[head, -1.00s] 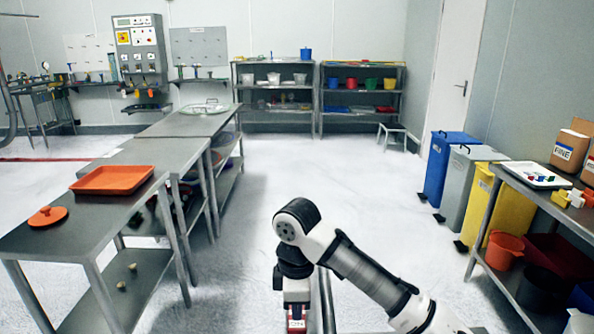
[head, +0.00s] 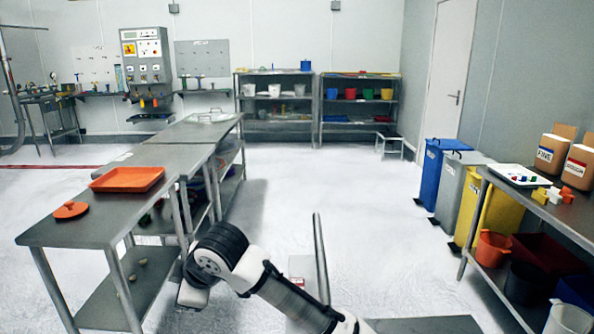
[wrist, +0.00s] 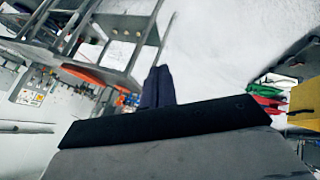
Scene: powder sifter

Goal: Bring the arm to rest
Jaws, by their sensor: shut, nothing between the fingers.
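My arm (head: 275,285) reaches in from the bottom of the head view, bent, with its dark ringed joint low and left of centre. It is over the floor, beside the right end of the near steel table (head: 85,222). My gripper (wrist: 157,87) shows in the wrist view as dark fingers, together and holding nothing. I cannot make out the fingers in the head view.
An orange tray (head: 128,179) and an orange lid (head: 71,210) lie on the near table. A grey post (head: 321,255) stands right of my arm. Blue, grey and yellow bins (head: 487,205) line the right.

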